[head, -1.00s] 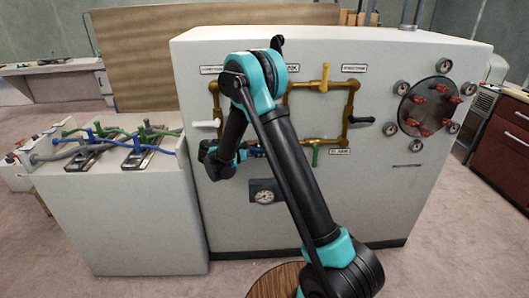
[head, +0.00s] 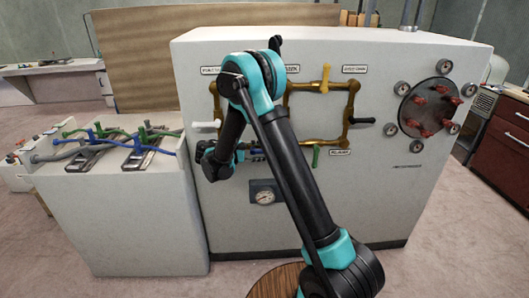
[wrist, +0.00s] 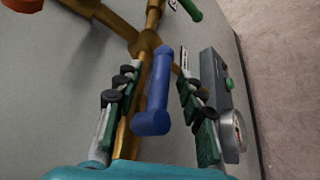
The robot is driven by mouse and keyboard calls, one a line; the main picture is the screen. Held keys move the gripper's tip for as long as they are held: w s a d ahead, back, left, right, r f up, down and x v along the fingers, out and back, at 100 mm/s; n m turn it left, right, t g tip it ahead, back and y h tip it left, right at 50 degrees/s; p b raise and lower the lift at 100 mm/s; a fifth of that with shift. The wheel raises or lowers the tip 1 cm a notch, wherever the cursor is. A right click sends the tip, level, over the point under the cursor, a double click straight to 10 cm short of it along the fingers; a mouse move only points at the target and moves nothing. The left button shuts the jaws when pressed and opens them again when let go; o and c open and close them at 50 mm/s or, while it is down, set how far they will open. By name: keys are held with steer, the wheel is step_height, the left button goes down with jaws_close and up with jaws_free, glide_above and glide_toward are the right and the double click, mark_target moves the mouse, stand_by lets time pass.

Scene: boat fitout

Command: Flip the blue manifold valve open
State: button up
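The blue manifold valve handle (wrist: 154,92) is a rounded lever on the brass pipework (wrist: 145,45), in the middle of the wrist view. My gripper (wrist: 158,88) is open, with one dark green and black finger on each side of the handle. Gaps show between the handle and both fingers, so it is not gripped. In the head view my arm covers part of the manifold (head: 305,86), and only a bit of blue shows beside my wrist.
A yellow handle (head: 325,78), a black handle (head: 361,121), a white handle (head: 206,124) and a green handle (head: 316,156) stick out from the manifold. A gauge (wrist: 233,132) sits close to the right finger. A lower cabinet with hoses (head: 115,210) stands at left.

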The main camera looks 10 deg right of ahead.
steer(key=v, duration=1)
steer(key=shift+s+a, duration=0.2)
steer(key=shift+a, duration=0.1)
steer(key=shift+r, duration=0.1)
steer(key=s+d+f+m+g+y, duration=0.1)
steer(key=s+d+m+y, duration=0.2)
steer(key=d, duration=0.5)
steer(key=s+d+g+y, duration=0.2)
steer(key=s+d, duration=0.3)
steer(key=d, duration=0.4)
steer(key=s+d+f+m+y, duration=0.1)
steer(key=s+f+m+y, duration=0.2)
steer(key=s, duration=0.7)
steer(key=s+d+f+m+t+y, duration=0.1)
steer(key=s+f+m+y, duration=0.2)
steer(key=s, duration=0.7)
steer(key=m+y, duration=0.1)
steer(key=y, duration=0.1)
steer(key=shift+s+d+f+m+y, duration=0.2)
steer(key=shift+d+m+y, duration=0.1)
steer(key=shift+d+m, duration=0.1)
